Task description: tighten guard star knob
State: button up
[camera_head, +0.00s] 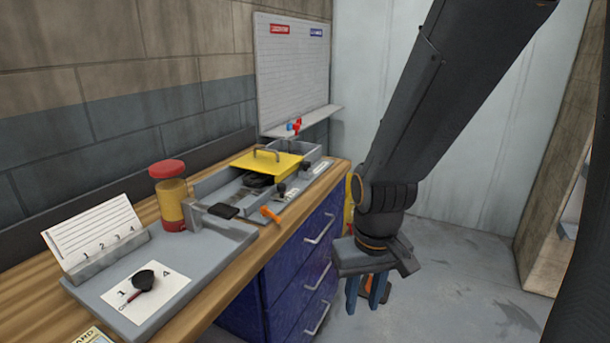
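The yellow guard (268,161) with a bar handle sits over a grey machine bed on the bench. Small dark knobs stand on the bed's front side: one dark knob (281,189) is below the guard and another dark knob (305,168) is farther right. I cannot tell which is the guard star knob, or whether it is loose. My gripper (366,291) hangs fingers down to the right of the bench, in front of the blue drawers and apart from the knobs.
The bench (205,305) carries a red-lidded yellow container (172,200), an orange handle (270,214), a numbered card holder (95,240) and a dark round-headed piece (143,282) on a white card. Blue drawers (300,265) have protruding handles. The floor (450,260) at right looks mostly clear.

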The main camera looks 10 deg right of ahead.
aim_at(305, 165)
jog(key=u, duration=0.05)
jog(key=k, duration=0.55)
jog(key=z, duration=1)
jog(key=i, duration=1.25)
